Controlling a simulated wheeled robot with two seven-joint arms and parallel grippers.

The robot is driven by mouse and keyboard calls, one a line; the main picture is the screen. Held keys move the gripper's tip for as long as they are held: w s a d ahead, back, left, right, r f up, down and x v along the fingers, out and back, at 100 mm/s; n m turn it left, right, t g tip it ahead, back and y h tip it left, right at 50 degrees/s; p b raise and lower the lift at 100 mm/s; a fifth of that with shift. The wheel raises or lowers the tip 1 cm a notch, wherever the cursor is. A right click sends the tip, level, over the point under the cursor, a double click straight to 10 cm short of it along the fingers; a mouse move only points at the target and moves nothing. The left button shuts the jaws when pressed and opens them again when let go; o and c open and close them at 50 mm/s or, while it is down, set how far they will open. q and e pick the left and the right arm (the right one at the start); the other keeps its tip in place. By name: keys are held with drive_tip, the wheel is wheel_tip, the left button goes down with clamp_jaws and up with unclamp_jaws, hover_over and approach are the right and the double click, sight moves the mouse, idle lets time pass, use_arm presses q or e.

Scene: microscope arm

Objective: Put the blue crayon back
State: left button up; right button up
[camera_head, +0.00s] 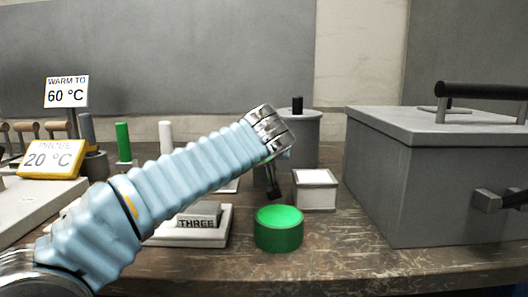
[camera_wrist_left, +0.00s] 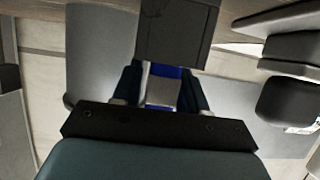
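My left gripper (camera_head: 273,183) points down in the middle of the head view, in front of a grey canister. In the left wrist view its two dark fingers (camera_wrist_left: 162,92) stand a little apart, with a bright blue piece (camera_wrist_left: 166,71) between them. I take this to be the blue crayon, held between the fingers; a pale block shows beside it and a dark block hides the fingertips. No blue crayon shows on the table. A green crayon (camera_head: 123,142) and a white crayon (camera_head: 165,137) stand upright at the left. My right gripper is not in view.
A green round container (camera_head: 278,230) and a white-topped box (camera_head: 315,190) stand close to my left gripper. The grey canister (camera_head: 302,138) is behind. A large grey case (camera_head: 420,180) fills the right. A "THREE" block (camera_head: 199,215) and signs stand left. The front table strip is clear.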

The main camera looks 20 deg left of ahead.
use_arm(q)
drive_tip(key=shift+o, duration=1)
drive_tip(key=shift+r, duration=0.25)
drive_tip(key=b+v, duration=0.1)
drive_tip(key=v, duration=1.1)
